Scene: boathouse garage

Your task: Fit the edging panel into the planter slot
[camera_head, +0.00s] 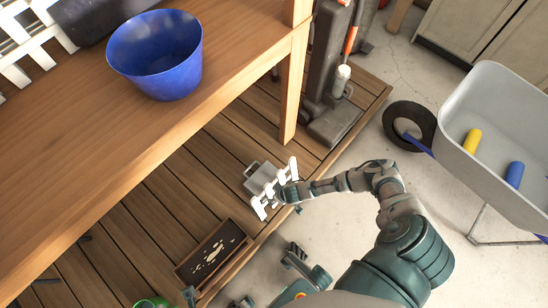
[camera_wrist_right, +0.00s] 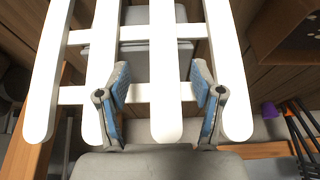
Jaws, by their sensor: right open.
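The white picket edging panel (camera_head: 266,205) stands out over the wooden deck in the head view. Its pickets and two rails fill the upper wrist view (camera_wrist_right: 165,60). My right gripper (camera_head: 281,193) is at the panel; in the wrist view its blue-padded fingers (camera_wrist_right: 160,88) are open, one on each side of a middle picket, with visible gaps. The brown planter (camera_head: 240,238) with dark soil lies on the deck, left of and nearer than the panel. Its slot is too small to make out.
A grey object (camera_head: 256,172) is right behind the panel; whether they touch is unclear. A wooden bench (camera_head: 200,110) with a blue bowl (camera_head: 156,55) overhangs the deck, its leg (camera_head: 292,90) beyond the panel. A wheelbarrow (camera_head: 500,110) stands at right.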

